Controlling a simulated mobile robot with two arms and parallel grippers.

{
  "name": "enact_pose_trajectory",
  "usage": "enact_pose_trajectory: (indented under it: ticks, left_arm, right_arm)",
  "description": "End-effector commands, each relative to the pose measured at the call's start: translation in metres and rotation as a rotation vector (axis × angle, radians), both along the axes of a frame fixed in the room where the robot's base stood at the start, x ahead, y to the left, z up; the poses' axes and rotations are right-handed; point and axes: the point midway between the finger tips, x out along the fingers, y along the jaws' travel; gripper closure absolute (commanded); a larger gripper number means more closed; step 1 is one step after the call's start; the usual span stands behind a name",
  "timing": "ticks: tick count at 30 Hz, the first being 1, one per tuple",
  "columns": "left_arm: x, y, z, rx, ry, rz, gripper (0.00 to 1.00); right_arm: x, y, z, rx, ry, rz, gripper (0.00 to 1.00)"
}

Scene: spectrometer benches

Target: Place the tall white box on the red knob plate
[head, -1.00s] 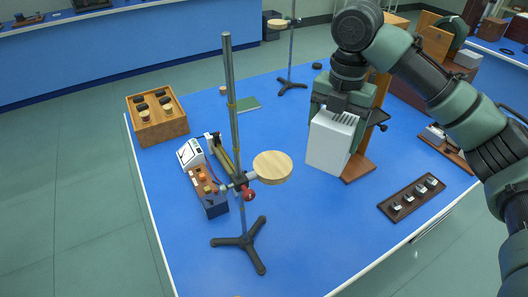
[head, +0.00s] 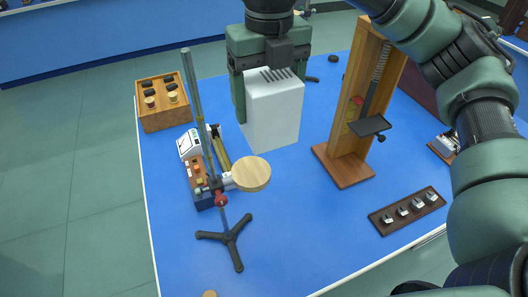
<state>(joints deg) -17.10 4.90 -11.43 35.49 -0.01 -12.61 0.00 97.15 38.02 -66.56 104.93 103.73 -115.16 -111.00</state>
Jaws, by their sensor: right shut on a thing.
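The tall white box (head: 273,115) is upright, with dark slots along its top edge. My right gripper (head: 267,82) is shut on its upper part from above and behind. The box is behind and slightly right of the round wooden plate (head: 251,173), apart from it in the picture. Whether its bottom clears the table is hard to tell. The plate is held out to the right of a metal rod stand (head: 199,115) with a red knob (head: 221,199) and a dark three-legged base (head: 231,237). The plate's top is bare. My left gripper is out of view.
A tall wooden stand (head: 346,115) with a dark shelf is right of the box. A wooden box (head: 166,121) and a dark tray of weights (head: 387,222) lie farther out. The front table is mostly clear.

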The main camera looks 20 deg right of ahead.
Motion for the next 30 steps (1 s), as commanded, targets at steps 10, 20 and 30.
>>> enact_pose_trajectory:
  ticks: [10,20,30]
  left_arm:
    - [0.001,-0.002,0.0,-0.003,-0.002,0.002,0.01]
    - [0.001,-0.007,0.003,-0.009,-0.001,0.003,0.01]
    - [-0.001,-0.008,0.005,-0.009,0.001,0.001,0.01]
  right_arm:
    - [-0.001,0.0,-0.075,0.002,0.001,0.0,0.89]
    - [0.0,-0.001,-0.102,0.001,0.0,-0.003,0.89]
    - [0.0,0.0,-0.122,0.002,-0.004,-0.001,0.89]
